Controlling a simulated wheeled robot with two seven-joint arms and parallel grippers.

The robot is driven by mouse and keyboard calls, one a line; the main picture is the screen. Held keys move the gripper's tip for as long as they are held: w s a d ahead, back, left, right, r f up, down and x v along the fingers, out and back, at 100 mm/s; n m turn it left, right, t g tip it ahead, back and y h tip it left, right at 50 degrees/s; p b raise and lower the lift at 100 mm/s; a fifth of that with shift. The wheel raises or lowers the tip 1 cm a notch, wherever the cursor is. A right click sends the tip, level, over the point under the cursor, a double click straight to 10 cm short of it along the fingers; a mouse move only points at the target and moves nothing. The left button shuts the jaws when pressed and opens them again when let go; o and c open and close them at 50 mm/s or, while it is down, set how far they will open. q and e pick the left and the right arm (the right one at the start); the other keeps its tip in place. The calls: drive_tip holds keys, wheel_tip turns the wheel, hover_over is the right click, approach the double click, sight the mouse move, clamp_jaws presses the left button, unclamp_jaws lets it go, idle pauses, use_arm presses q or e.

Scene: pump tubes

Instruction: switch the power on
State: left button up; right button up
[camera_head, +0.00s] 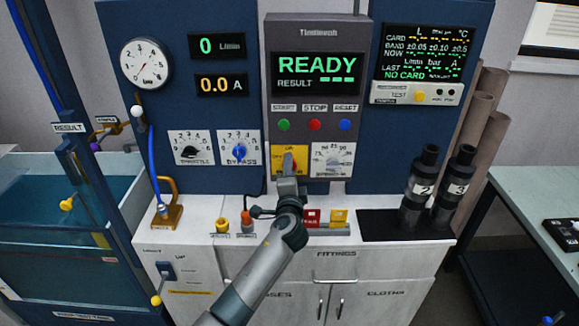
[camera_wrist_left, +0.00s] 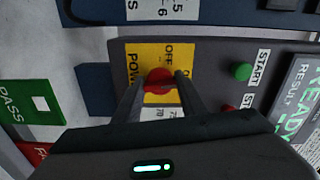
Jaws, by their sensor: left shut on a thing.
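The power switch is a red knob (camera_wrist_left: 158,79) on a yellow plate (camera_wrist_left: 140,55) with OFF and POWER lettering in the left wrist view. In the head view the yellow plate (camera_head: 279,152) sits low on the grey control panel, below the green button. My left gripper (camera_head: 288,174) is at the plate, and its fingers hide much of the knob there. In the left wrist view the left gripper (camera_wrist_left: 160,88) has one finger on each side of the knob, shut on it. The knob's exact pointing direction is hard to tell. My right gripper is in neither view.
The display (camera_head: 318,68) reads READY. START (camera_head: 284,125), STOP (camera_head: 315,125) and RESET (camera_head: 345,125) buttons sit above the switch. A dial (camera_head: 333,160) is close on its right, the bypass knob (camera_head: 239,151) on its left. Black cylinders (camera_head: 421,185) stand at right.

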use_arm(q)
drive_tip(key=shift+m, duration=0.8)
drive_tip(key=o, duration=1.1)
drive_tip(key=shift+d, duration=0.1)
drive_tip(key=shift+c, duration=0.2)
drive_tip(key=shift+s, duration=0.15)
drive_tip(key=s+b, duration=0.3)
drive_tip(key=s, duration=1.4)
